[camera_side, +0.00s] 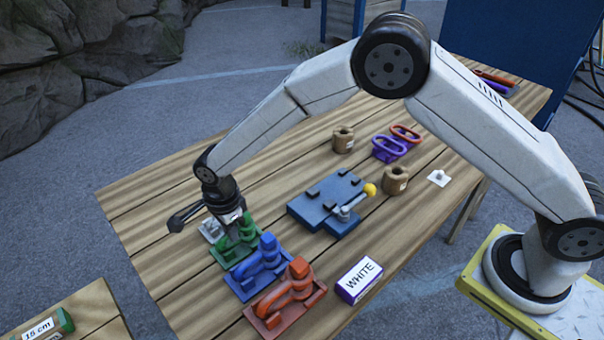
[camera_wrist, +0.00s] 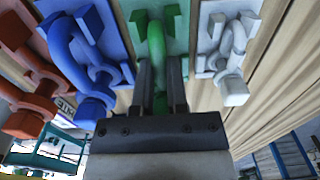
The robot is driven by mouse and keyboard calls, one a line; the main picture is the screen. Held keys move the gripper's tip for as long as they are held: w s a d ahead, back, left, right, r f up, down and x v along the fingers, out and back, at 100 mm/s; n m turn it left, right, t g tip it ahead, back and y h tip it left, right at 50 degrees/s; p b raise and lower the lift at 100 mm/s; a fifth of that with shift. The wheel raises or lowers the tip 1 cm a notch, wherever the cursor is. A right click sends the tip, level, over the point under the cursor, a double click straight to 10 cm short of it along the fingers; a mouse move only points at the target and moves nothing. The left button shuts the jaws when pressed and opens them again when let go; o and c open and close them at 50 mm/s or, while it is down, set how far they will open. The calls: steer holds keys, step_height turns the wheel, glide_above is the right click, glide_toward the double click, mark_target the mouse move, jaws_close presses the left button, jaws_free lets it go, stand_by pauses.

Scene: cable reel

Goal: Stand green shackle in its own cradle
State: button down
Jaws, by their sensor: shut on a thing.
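The green shackle (camera_wrist: 157,45) is between the fingers of my gripper (camera_wrist: 160,85) in the wrist view, which is shut on it. The green cradle (camera_wrist: 176,28) is a green plate directly beyond the shackle. In the side view my gripper (camera_side: 233,218) is low over the green cradle (camera_side: 224,259), at the near left of the table. The shackle (camera_side: 247,228) shows there partly, below my gripper. Whether it is fully seated in the cradle cannot be told, as my fingers hide part of it.
Beside it in the row are a blue shackle in its cradle (camera_side: 262,262), a red one (camera_side: 293,287) and a white one (camera_wrist: 229,50). A blue fixture (camera_side: 325,200) with a yellow-knobbed lever and a box marked WHITE (camera_side: 359,280) stand to the right.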

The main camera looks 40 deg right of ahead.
steer(key=shift+f, duration=0.35)
stand_by(0.6)
steer(key=c, duration=0.6)
jaws_free()
steer(key=shift+o, duration=0.2)
steer(key=shift+r, duration=3.9)
steer(key=shift+d, duration=0.1)
